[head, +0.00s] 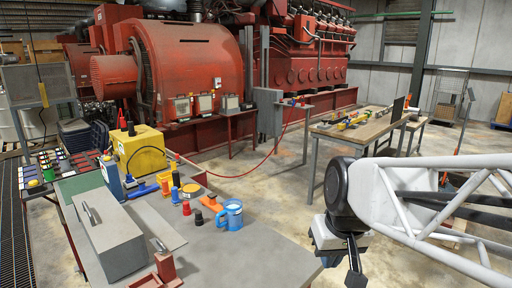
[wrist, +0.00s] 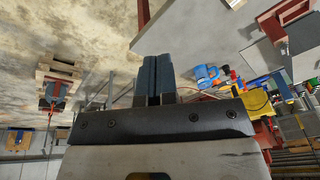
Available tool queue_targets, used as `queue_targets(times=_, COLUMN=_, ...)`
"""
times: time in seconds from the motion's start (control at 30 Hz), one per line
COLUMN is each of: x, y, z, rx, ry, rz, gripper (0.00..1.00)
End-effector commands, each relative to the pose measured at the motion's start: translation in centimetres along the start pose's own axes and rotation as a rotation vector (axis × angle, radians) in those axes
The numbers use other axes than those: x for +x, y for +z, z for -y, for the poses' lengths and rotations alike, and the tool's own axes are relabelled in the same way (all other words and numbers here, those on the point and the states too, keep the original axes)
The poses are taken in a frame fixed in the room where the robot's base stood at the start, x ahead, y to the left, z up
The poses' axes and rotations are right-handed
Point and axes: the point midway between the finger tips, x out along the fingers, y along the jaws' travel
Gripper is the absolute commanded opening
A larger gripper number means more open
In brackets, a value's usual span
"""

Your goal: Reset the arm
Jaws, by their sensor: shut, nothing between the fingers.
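My arm comes in from the right in the head view, and my gripper (head: 355,268) hangs at its end, just past the right edge of the grey workbench (head: 235,262). In the wrist view my gripper (wrist: 155,88) shows its two dark fingers side by side, shut, with nothing held. The fingers point out over the floor and a part of the bench edge.
The bench carries a grey metal box (head: 115,242), a red bracket (head: 162,272), a blue mug (head: 231,214), a yellow box (head: 140,150) and several small caps. A wooden table (head: 365,131) stands behind my arm. Bare concrete floor (head: 275,185) lies between them.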

Motion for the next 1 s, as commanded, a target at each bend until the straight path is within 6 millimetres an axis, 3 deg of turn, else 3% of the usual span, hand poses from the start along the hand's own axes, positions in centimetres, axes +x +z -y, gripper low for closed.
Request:
queue_targets(times=0.2, x=0.1, y=5.8, z=-2.2, rx=0.079, ry=0.067, rz=-0.012, gripper=0.0)
queue_targets(times=0.4, x=0.3, y=8.6, z=-3.1, rx=0.121, ry=0.102, rz=-0.018, gripper=0.0)
queue_targets(times=1.0, x=0.5, y=9.3, z=-3.3, rx=0.13, ry=0.11, rz=-0.018, gripper=0.0)
